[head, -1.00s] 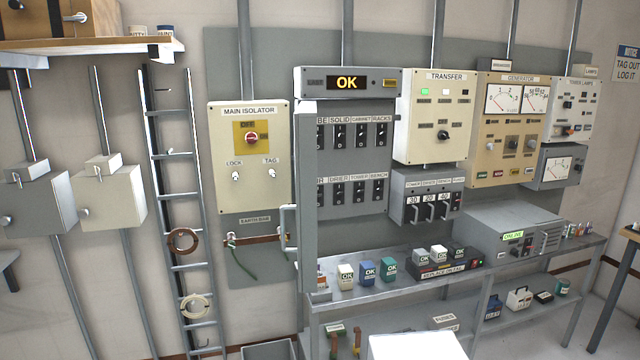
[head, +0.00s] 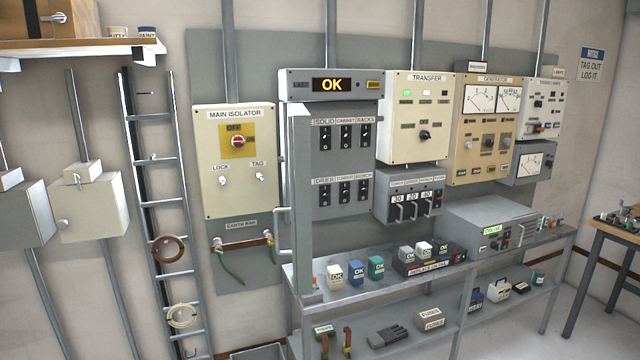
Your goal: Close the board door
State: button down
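The board door (head: 301,205) is a tall grey panel in the head view. It stands open, swung out toward me, and I see it nearly edge-on at the left side of the grey switch board (head: 343,165). Its handle (head: 279,232) is a pale vertical bar on the door's left face. The board's two rows of black switches are exposed to the right of the door, under a display (head: 332,84) reading OK. The door hides the board's left part. My gripper is not in view.
A bench (head: 440,270) runs below the board, with small OK-marked blocks (head: 355,272) near the door's foot. The main isolator box (head: 236,190) is left of the door. A ladder (head: 160,210) stands farther left. A wooden table (head: 606,235) is at the right.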

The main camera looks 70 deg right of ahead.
aim_at(299, 130)
jog(key=z, duration=0.15)
jog(key=k, duration=0.25)
jog(key=z, duration=1.65)
jog(key=i, duration=1.05)
